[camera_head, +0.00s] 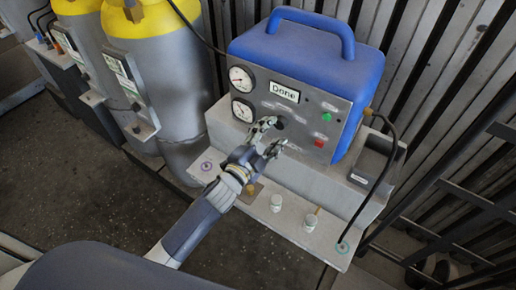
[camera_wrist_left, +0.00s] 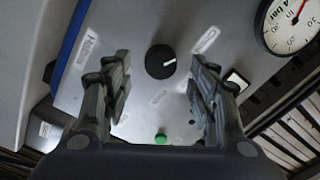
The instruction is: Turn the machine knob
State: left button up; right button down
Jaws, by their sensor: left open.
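The blue machine (camera_head: 305,65) with a handle on top stands on a grey base, its grey front panel facing me. The black knob (camera_head: 280,122) on the panel is partly hidden by my left gripper in the head view. In the left wrist view the round black knob (camera_wrist_left: 160,62) carries a white pointer mark aimed to the right. My left gripper (camera_head: 272,137) is in front of the panel with its fingers spread. In the wrist view its two fingers are on either side of the knob, apart from it. My right gripper is not in view.
The panel has two gauges (camera_head: 241,79), a "Done" display (camera_head: 285,92), a green button (camera_head: 327,117) and a red one (camera_head: 320,143). White containers (camera_head: 311,222) stand on the front ledge. Yellow-topped cylinders (camera_head: 158,60) stand left. A black cable (camera_head: 393,160) hangs right.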

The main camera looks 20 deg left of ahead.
pick_arm(q)
jog(key=v, duration=0.9)
jog(key=shift+s, duration=0.1)
jog(key=s+a+f+n+g+y, duration=0.1)
jog(key=s+a+f+n+g, duration=0.2)
jog(key=f, duration=0.9)
jog(key=s+a+f+n+g+y, duration=0.15)
jog(key=s+f, duration=0.35)
jog(key=f, duration=0.6)
jog(key=s+a+f+n+g+y, duration=0.2)
jog(key=s+f+n+g, duration=0.15)
jog(key=f, duration=0.85)
jog(key=s+a+f+n+g, duration=0.1)
jog(key=s+f, duration=0.4)
jog(key=s, duration=0.5)
jog(key=s+a+f+n+g, duration=0.1)
jog(key=s+f+g, duration=0.3)
jog(key=s, duration=0.6)
jog(key=s+f+n+g+y, duration=0.1)
jog(key=s+f+n+g, duration=0.2)
jog(key=s+f, duration=0.4)
jog(key=s, duration=0.3)
jog(key=shift+a+f, duration=0.4)
